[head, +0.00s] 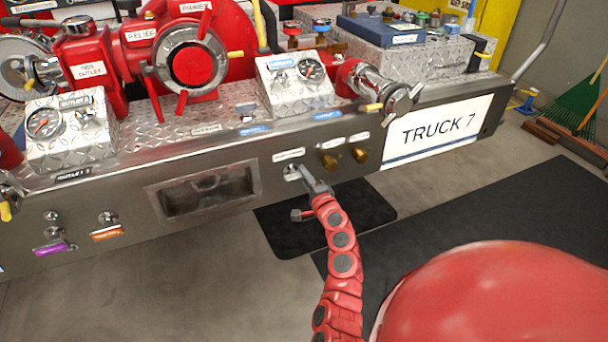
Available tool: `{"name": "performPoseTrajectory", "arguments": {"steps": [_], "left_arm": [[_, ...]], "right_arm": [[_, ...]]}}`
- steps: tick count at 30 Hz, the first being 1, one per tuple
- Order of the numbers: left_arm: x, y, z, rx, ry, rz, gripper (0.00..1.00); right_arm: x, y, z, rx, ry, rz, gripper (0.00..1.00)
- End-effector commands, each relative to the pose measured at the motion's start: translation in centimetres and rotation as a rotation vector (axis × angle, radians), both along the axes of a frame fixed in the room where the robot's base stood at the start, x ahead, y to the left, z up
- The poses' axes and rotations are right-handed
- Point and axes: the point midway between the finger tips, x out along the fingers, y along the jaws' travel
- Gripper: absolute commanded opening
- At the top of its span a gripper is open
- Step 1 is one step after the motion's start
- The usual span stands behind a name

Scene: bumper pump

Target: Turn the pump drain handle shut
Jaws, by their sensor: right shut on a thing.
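My right gripper (307,179) reaches up from the bottom of the head view and meets the front panel of the truck bumper. It is shut on the pump drain handle (291,172), a small metal fitting under a white label (289,155) whose text is too small to read. The gripper covers most of the handle, so its turn angle cannot be told. My left gripper is out of view.
Two brass knobs (360,155) sit right of the handle, then a TRUCK 7 sign (439,132). A recessed opening (205,190) lies to the left. Dark mats (470,220) lie on the floor.

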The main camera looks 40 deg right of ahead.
Motion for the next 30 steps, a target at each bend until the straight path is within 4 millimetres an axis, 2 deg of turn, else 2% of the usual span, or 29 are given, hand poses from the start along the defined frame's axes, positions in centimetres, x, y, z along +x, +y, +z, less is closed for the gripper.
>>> {"name": "performPoseTrajectory", "arguments": {"steps": [8, 9, 13, 23, 26, 30], "left_arm": [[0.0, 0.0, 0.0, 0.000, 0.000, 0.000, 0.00], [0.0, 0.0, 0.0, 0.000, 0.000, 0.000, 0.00], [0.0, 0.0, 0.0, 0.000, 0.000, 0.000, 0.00], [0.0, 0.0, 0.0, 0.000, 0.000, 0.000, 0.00], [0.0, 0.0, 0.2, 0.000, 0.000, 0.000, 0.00], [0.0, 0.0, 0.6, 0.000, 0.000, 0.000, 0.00]], "right_arm": [[0.0, -0.1, 0.0, 0.000, 0.000, -0.002, 0.00], [0.0, -0.1, 0.0, 0.000, 0.000, -0.002, 0.20], [0.0, -0.1, 0.0, 0.000, 0.000, -0.001, 0.44], [-0.2, 0.0, 0.0, 0.000, 0.000, -0.001, 0.45], [-0.9, 0.1, 0.0, 0.001, 0.000, -0.003, 0.45], [-3.0, 0.7, 0.0, 0.000, 0.001, -0.004, 0.45]]}}
